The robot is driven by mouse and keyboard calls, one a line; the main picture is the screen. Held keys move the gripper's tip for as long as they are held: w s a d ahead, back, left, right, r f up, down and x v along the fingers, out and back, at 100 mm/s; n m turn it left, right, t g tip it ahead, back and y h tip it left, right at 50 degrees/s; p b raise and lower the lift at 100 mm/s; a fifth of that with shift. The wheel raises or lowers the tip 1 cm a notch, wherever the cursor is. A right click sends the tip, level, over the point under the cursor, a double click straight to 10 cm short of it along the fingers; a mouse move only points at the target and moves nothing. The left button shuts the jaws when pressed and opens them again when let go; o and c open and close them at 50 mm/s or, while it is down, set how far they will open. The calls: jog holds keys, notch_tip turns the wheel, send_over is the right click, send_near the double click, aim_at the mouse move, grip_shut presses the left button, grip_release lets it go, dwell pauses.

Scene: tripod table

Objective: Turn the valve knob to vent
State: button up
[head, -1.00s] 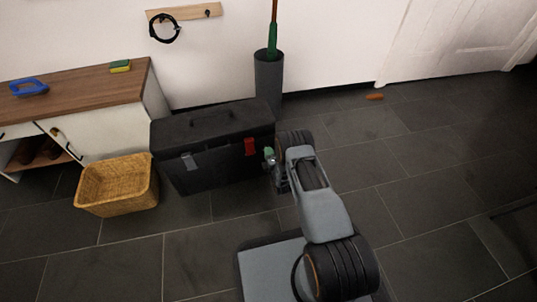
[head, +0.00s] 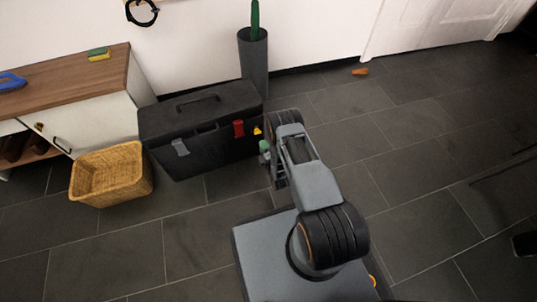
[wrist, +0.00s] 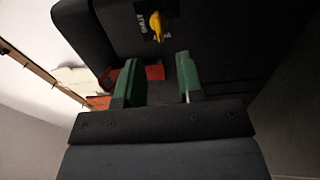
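The valve knob (wrist: 156,26) is yellow and sits on a small dark label plate with light lettering, on the end face of the black toolbox (wrist: 225,50). The lettering is too small to read fully. In the head view the knob (head: 258,131) shows as a small yellow spot at the right end of the toolbox (head: 205,125). My gripper (wrist: 158,80) is open, its two green fingertips apart with nothing between them. The knob lies beyond the fingertips, roughly in line with the gap, and is not touched. In the head view my gripper (head: 265,148) is beside the toolbox's right end.
A red latch (head: 239,128) and a grey latch (head: 181,147) are on the toolbox front. A wicker basket (head: 147,178) stands to its left, below a wooden-topped cabinet (head: 60,75). A dark cylindrical bin (head: 254,65) stands behind. The tiled floor to the right is mostly clear.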

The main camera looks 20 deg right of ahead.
jog(key=s+p, duration=0.1)
jog(key=s, duration=0.5)
jog(key=shift+s+d+p, duration=0.15)
jog(key=shift+d+p, duration=0.1)
jog(key=shift+p, duration=0.05)
jog(key=w+r+m+g+p, duration=0.2)
jog(key=w+r+p, duration=0.3)
jog(key=r, duration=0.6)
jog(key=w+r+m+g+p, duration=0.15)
jog(key=w+r+p, duration=0.45)
jog(key=r, duration=0.6)
notch_tip(320, 180, up, 18)
jog(key=r+m+g+h+p, duration=0.1)
jog(key=m+g+p, duration=0.25)
jog(key=p, duration=0.35)
jog(key=s+r+m+g+p, duration=0.2)
jog(key=s+r+m+p, duration=0.2)
jog(key=s+r+p, duration=0.75)
jog(key=s+r+m+g+p, duration=0.3)
jog(key=s+r+m, duration=0.25)
jog(key=r, duration=1.35)
jog(key=s+r+m+g+p, duration=0.1)
jog(key=s+r+p, duration=0.1)
jog(key=s, duration=0.4)
jog(key=s+a+r+m+g+p, duration=0.1)
jog(key=s+r+p, duration=0.1)
jog(key=s+r, duration=0.3)
jog(key=shift+s+r+m+p, duration=0.25)
jog(key=shift+s+m+p, duration=0.1)
jog(key=shift+s, duration=0.05)
